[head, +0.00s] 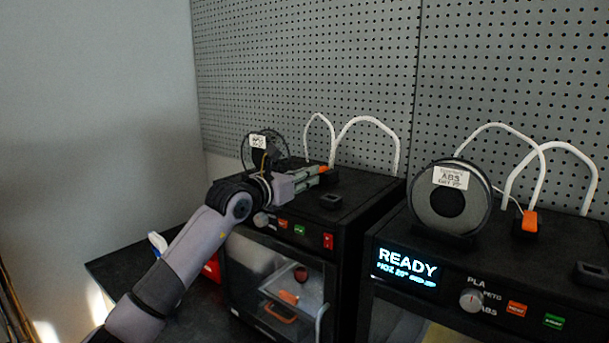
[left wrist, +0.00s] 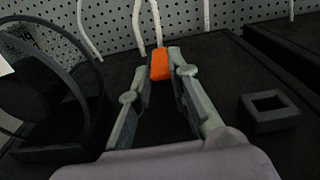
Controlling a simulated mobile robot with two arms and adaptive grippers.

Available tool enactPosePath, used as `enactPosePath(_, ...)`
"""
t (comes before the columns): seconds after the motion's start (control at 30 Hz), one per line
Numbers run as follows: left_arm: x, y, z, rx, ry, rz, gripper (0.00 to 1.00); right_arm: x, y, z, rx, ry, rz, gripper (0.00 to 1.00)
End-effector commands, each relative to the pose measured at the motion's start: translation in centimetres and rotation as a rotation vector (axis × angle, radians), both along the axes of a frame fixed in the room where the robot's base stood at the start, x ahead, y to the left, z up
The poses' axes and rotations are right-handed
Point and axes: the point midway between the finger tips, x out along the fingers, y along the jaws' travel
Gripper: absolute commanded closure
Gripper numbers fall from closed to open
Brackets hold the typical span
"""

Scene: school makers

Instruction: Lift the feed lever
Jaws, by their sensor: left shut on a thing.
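The orange feed lever (head: 323,169) stands on top of the left black printer (head: 350,190), near the base of its white tubes. My left gripper (head: 316,173) reaches in from the left over this printer, and its fingertips are shut on the lever. In the left wrist view the lever (left wrist: 160,64) sits between the two fingertips of my left gripper (left wrist: 161,72), with its orange top showing. Its lower part is hidden in that view. A second orange lever (head: 529,221) stands on the right printer, apart from my arm. My right gripper is not in view.
A spool (head: 262,150) stands left of my gripper. A small black square frame (head: 331,201) lies on the printer top to the right; it also shows in the wrist view (left wrist: 270,111). The right printer carries an ABS spool (head: 475,200) and a READY display (head: 407,267). A pegboard (head: 300,70) stands behind.

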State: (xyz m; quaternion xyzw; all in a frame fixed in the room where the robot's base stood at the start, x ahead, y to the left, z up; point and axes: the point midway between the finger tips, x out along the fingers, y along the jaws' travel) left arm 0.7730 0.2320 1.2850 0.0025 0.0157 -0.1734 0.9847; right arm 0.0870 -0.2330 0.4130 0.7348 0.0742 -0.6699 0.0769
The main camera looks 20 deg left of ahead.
Motion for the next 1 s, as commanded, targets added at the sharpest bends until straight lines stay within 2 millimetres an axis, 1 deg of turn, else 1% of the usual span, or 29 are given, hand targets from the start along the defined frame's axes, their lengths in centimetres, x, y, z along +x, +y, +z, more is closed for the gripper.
enactPosePath(0.03,0.0,0.0,0.6,0.008,0.018,0.001,1.0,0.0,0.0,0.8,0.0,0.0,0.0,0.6)
enactPosePath(0.17,0.1,0.0,1.5,0.034,0.084,0.001,1.0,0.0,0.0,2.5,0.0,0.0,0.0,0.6)
enactPosePath(0.3,0.3,0.0,2.6,0.068,0.181,0.002,1.0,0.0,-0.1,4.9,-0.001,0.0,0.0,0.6)
enactPosePath(0.6,0.9,-0.3,4.3,0.143,0.388,0.001,1.0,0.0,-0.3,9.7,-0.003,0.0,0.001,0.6)
enactPosePath(0.8,1.1,-0.3,4.8,0.179,0.488,0.002,1.0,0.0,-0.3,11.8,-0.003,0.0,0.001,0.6)
enactPosePath(1.0,1.1,-0.4,4.8,0.197,0.543,0.0,1.0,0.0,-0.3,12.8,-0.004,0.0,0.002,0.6)
